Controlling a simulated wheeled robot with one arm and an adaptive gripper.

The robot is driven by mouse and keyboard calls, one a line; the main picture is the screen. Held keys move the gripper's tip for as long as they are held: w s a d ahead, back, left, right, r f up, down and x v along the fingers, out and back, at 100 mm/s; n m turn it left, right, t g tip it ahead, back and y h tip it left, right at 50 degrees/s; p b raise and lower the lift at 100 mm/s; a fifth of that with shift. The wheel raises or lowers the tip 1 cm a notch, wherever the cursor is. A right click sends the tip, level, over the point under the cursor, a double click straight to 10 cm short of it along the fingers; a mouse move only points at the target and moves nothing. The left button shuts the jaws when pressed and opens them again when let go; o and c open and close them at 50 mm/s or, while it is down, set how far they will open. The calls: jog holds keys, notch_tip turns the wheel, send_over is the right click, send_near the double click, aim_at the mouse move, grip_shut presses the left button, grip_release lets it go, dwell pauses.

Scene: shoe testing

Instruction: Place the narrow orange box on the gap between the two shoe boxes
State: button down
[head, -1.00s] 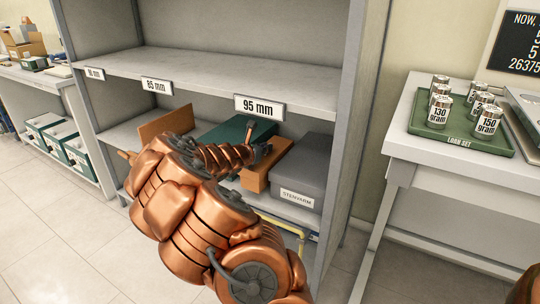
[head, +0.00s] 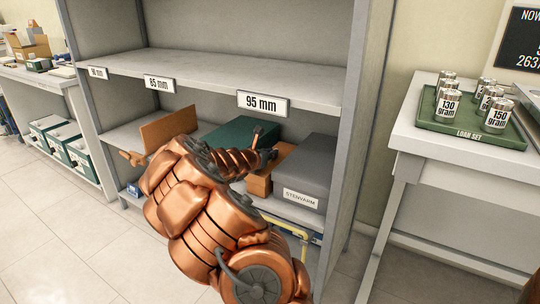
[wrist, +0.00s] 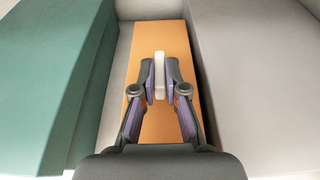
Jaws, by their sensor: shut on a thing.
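The narrow orange box (head: 259,186) is between the green shoe box (head: 222,136) and the grey shoe box (head: 304,169) on the shelf. In the wrist view the orange box (wrist: 158,50) runs lengthwise, with the green box (wrist: 50,75) left and the grey box (wrist: 255,70) right. A strip of shelf shows between orange and green; the grey side looks closer. My gripper (wrist: 160,78) is over the orange box, shut on a pale upright tab (wrist: 159,75) at its top. In the head view my arm hides part of the orange box; whether its underside rests on the shelf cannot be told.
The upper shelf board with the 95 mm label (head: 263,103) is just above my arm. A brown board-like piece (head: 168,130) stands left of the green box. The shelf's side panel (head: 349,150) bounds the right. A side table (head: 420,145) holds a green weight tray (head: 455,128).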

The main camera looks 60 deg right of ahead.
jog(key=shift+f, duration=0.1)
jog(key=c, duration=1.2)
grip_release()
jog(key=shift+a+r, duration=0.1)
jog(key=shift+r, duration=0.1)
jog(key=p+v, duration=0.2)
jog(key=v, duration=0.8)
jog(key=shift+p, duration=0.4)
jog(key=shift+v, duration=0.9)
